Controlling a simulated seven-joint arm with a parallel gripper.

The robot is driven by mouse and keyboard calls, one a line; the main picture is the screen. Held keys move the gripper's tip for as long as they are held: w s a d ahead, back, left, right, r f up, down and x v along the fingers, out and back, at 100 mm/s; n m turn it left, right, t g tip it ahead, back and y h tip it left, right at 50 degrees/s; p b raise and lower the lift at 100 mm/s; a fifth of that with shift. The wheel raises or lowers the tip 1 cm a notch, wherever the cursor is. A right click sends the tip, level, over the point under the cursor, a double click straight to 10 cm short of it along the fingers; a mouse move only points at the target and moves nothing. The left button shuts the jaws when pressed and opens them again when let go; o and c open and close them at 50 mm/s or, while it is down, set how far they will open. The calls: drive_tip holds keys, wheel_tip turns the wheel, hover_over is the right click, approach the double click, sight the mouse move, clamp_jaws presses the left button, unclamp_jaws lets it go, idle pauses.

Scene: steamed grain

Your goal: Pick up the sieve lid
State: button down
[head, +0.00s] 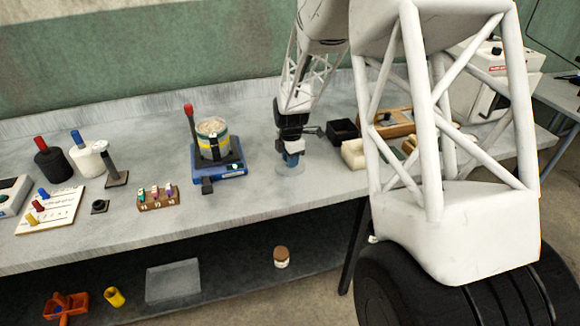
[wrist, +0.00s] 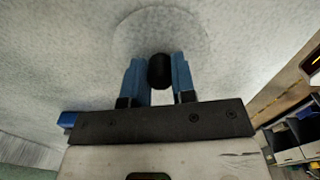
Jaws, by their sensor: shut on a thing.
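The sieve lid (head: 289,170) is a clear, round disc, faint against the grey bench, to the right of the pot. In the wrist view the lid (wrist: 135,35) is a pale translucent circle with a black knob (wrist: 160,72). My gripper (head: 291,160) points down over the lid. In the wrist view the blue fingers of my gripper (wrist: 158,75) are on either side of the knob, shut on it. I cannot tell whether the lid rests on the bench or is slightly above it.
A pot of pale grain (head: 212,128) stands on a blue device (head: 233,172) left of my gripper. A black box (head: 342,131), a cream box (head: 354,154) and a wooden tray (head: 398,126) are to the right. The bench (head: 245,200) is clear in front of the lid.

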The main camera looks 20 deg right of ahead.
drive_tip(key=shift+r, duration=0.1)
drive_tip(key=shift+r, duration=0.75)
wheel_tip(320, 180, up, 2)
drive_tip(key=shift+r, duration=0.1)
drive_tip(key=s, duration=0.5)
drive_tip(key=s+a, duration=0.1)
drive_tip(key=s, duration=0.4)
drive_tip(key=s+r, duration=0.1)
drive_tip(key=s, duration=0.5)
drive_tip(key=shift+a+r, duration=0.1)
drive_tip(key=shift+a, duration=0.1)
drive_tip(key=shift+w, duration=0.1)
